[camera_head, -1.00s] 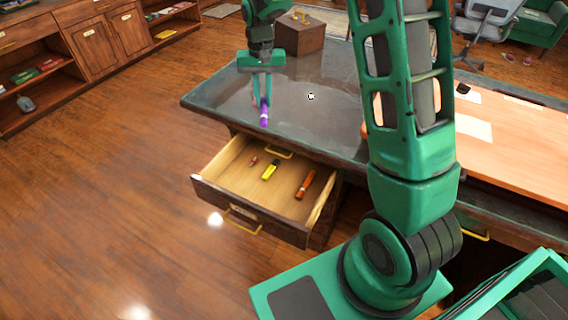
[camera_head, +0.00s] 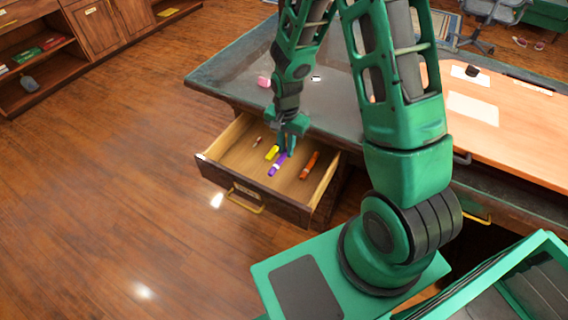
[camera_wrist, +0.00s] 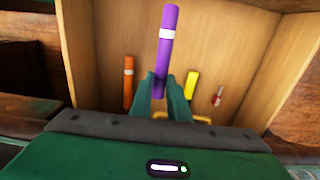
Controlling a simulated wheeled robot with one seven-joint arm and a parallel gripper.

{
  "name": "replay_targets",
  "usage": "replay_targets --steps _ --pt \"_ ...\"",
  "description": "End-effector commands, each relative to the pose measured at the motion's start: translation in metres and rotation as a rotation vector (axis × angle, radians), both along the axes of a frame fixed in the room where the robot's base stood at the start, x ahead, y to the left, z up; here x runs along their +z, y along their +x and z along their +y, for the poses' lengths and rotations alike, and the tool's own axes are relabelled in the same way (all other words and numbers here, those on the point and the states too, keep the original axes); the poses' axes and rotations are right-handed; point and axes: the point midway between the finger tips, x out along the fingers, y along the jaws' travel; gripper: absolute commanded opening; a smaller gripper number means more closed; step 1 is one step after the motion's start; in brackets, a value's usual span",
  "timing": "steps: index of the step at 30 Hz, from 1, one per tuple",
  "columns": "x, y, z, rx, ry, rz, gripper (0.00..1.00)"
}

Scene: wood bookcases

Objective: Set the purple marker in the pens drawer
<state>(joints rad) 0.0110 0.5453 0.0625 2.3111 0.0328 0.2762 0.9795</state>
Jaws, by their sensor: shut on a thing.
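The purple marker (camera_head: 278,164) is held in my gripper (camera_head: 286,148), over the inside of the open pens drawer (camera_head: 250,195). In the wrist view the purple marker (camera_wrist: 167,38) has a white band and sticks out beyond the fingertips of my gripper (camera_wrist: 168,88), which are shut on it. From these views I cannot tell whether the marker touches the drawer floor. In the drawer lie an orange marker (camera_head: 309,165), a yellow marker (camera_head: 272,152) and a small red item (camera_head: 257,141).
The dark desk top (camera_head: 225,85) is above and behind the drawer, with a pink object (camera_head: 264,81) on it. A wooden desk section (camera_head: 520,125) with papers is at the right. The drawer's left front part is clear.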

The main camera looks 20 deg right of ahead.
Motion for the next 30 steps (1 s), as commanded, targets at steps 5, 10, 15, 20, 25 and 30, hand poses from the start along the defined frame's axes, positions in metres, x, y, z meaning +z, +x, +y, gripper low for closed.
replay_targets --steps 5,10,15,20,25,30 --pt "-0.034 -0.001 0.0 0.001 0.0 0.002 0.0" --pt "-0.048 0.0 0.0 0.001 -0.001 0.001 0.0" --pt "-0.056 0.0 0.0 0.001 -0.001 0.001 0.0" --pt "-0.077 -0.001 0.0 0.002 0.0 0.004 0.0" --pt "-0.089 0.0 0.0 0.002 0.0 0.0 0.0" --pt "-0.089 0.0 0.0 0.002 -0.001 -0.001 0.0"
